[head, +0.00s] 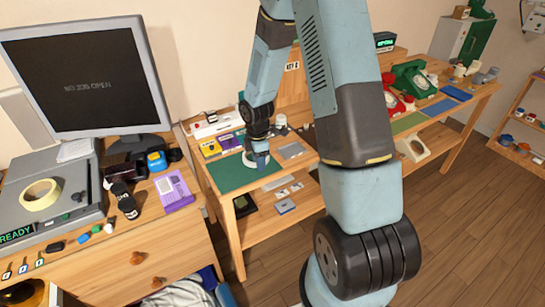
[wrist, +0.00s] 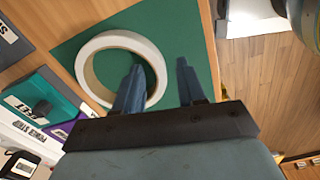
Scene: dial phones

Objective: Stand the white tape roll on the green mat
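The white tape roll (wrist: 120,40) is a wide ring over the green mat (wrist: 190,28) in the wrist view. It appears to lie flat there. In the head view the roll (head: 246,161) shows as a small white shape beside my gripper (head: 261,161), partly hidden by it, near the back of the mat (head: 232,177). My gripper (wrist: 160,64) is open in the wrist view. The left finger overlaps the ring's hole and the right finger is outside it, with the ring's right wall between them. I cannot tell whether the fingers touch the roll.
Labelled boxes, including a teal one (wrist: 42,100), stand left of the mat in the wrist view. A cream tape roll (head: 40,194) lies on a grey device at far left. Red (head: 395,95) and green (head: 413,78) phones stand on the right. The mat's front is clear.

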